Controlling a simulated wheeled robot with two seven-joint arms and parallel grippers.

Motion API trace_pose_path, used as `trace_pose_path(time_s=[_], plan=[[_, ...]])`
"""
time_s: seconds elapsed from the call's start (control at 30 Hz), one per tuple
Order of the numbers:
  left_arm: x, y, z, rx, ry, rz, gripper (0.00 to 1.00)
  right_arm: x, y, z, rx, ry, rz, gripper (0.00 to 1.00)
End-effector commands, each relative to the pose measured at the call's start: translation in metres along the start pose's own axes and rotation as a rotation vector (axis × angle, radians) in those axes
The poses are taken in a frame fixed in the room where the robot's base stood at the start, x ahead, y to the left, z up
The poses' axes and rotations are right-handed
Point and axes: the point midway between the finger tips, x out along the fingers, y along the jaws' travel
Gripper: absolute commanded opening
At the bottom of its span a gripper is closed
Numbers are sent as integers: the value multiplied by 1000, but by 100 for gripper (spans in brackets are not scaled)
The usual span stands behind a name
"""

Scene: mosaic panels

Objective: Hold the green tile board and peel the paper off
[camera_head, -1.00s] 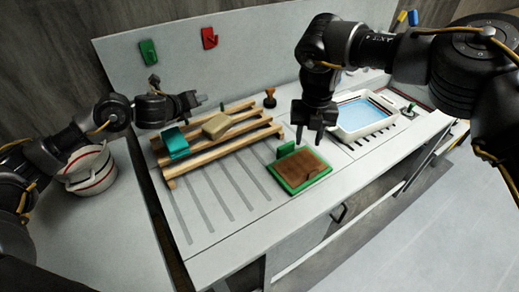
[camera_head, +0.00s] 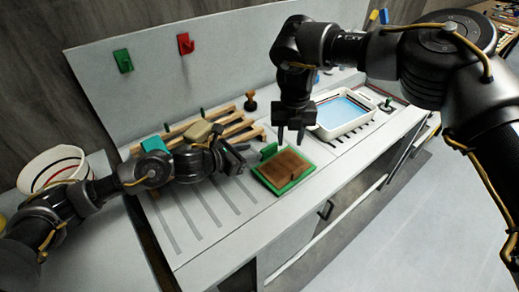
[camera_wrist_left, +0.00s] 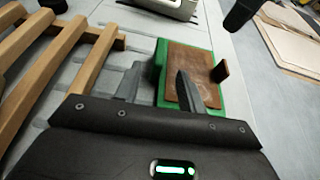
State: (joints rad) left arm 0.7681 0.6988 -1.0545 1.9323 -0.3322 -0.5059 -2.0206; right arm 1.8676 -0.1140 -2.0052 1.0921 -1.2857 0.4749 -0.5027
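The green tile board (camera_head: 267,184) lies flat on the grey counter, with a raised green block (camera_head: 269,150) at its far left. Brown paper (camera_head: 284,168) covers its top, with an upturned tab (camera_wrist_left: 220,71) at the right in the left wrist view. My left gripper (camera_head: 243,160) is open just left of the board. In the left wrist view the board's green edge (camera_wrist_left: 157,78) shows between its fingers; I cannot tell if they touch it. My right gripper (camera_head: 290,139) points down, open and empty, above the board's far side.
A wooden rack (camera_head: 230,132) with a teal block (camera_head: 154,145) and a tan block (camera_head: 198,131) stands behind my left arm. A white basin (camera_head: 343,130) of blue water stands to the right. A white bucket (camera_head: 57,168) is far left. Counter in front is clear.

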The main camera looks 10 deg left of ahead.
Motion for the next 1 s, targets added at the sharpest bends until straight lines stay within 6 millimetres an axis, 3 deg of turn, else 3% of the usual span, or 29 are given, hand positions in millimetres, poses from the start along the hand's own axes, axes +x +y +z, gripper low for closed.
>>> trace_pose_path(time_s=[0.3, 0.5, 0.93, 1.0], plan=[[57, 0, 0, -2, 0, 0, 40, 0, 0, 0, 0, 0, 0, 36], [82, 0, 0, -2, 1, 1, 40, 0, 0, 0, -1, 0, 0, 36], [92, 1, 0, -1, 0, 1, 40, 0, 0, 0, 0, 0, 0, 36], [92, 1, 0, -1, 0, 1, 33, 0, 0, 0, 0, 0, 0, 36]])
